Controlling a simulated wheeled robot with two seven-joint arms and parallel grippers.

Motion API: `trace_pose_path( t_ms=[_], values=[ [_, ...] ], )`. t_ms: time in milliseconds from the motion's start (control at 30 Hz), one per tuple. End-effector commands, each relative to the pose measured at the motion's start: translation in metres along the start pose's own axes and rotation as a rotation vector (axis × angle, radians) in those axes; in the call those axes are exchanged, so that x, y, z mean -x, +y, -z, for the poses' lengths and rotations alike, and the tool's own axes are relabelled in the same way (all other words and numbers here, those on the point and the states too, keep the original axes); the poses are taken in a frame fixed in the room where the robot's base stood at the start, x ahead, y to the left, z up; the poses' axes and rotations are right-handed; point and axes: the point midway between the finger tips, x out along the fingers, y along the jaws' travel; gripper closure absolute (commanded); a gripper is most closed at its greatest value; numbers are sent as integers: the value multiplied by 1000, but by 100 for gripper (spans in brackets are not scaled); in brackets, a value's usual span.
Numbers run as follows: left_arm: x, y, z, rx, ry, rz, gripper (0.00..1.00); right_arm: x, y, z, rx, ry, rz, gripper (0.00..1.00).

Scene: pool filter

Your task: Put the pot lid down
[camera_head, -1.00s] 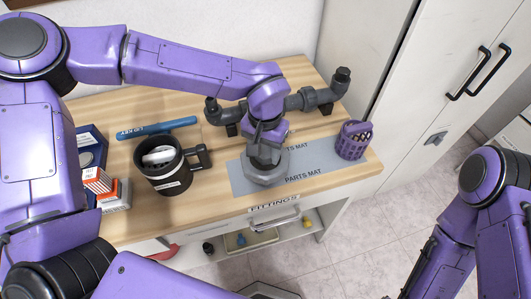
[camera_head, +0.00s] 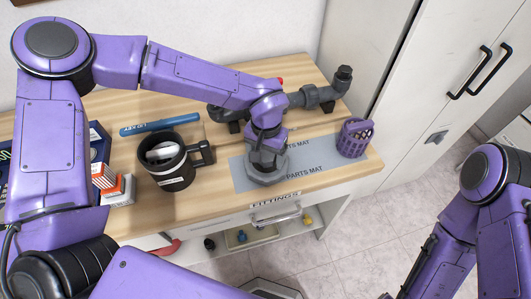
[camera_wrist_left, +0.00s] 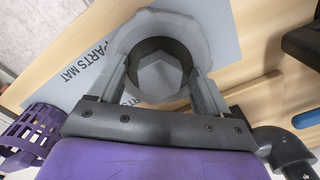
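The pot lid (camera_head: 266,177), a grey many-sided disc, is at the left part of the grey parts mat (camera_head: 304,163). My left gripper (camera_head: 266,150) points down over its middle. In the left wrist view the lid (camera_wrist_left: 203,40) fills the space ahead, and the fingers (camera_wrist_left: 160,80) lie against opposite sides of its round dark-rimmed centre, shut on it. The lid looks level; I cannot tell whether it rests on the mat or hangs just above it. The right gripper is out of view.
A black open pot (camera_head: 168,172) with a side port and something pale inside stands left of the mat. A blue tube (camera_head: 160,124) and grey pipework (camera_head: 318,97) lie behind. A purple basket (camera_head: 355,138) stands at right; small boxes (camera_head: 118,190) at left.

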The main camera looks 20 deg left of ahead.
Motion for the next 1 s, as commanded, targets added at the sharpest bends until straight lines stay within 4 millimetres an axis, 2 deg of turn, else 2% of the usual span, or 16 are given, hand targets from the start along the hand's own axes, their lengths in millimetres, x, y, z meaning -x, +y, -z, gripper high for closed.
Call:
trace_pose_path(
  t_ms=[67, 167, 400, 600, 733, 1000],
  values=[
    [2, 0, 0, 0, 2, 0, 22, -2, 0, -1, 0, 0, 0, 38],
    [17, 0, 1, 1, 3, 0, 22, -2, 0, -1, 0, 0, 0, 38],
    [79, 0, 1, 2, 5, 0, 22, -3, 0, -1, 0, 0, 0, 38],
    [115, 0, 1, 1, 2, 0, 22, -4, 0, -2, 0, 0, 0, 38],
    [122, 0, 0, 0, -1, 0, 22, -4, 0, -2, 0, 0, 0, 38],
    [122, 0, 0, 0, -1, 0, 22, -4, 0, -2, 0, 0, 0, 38]
  ],
)
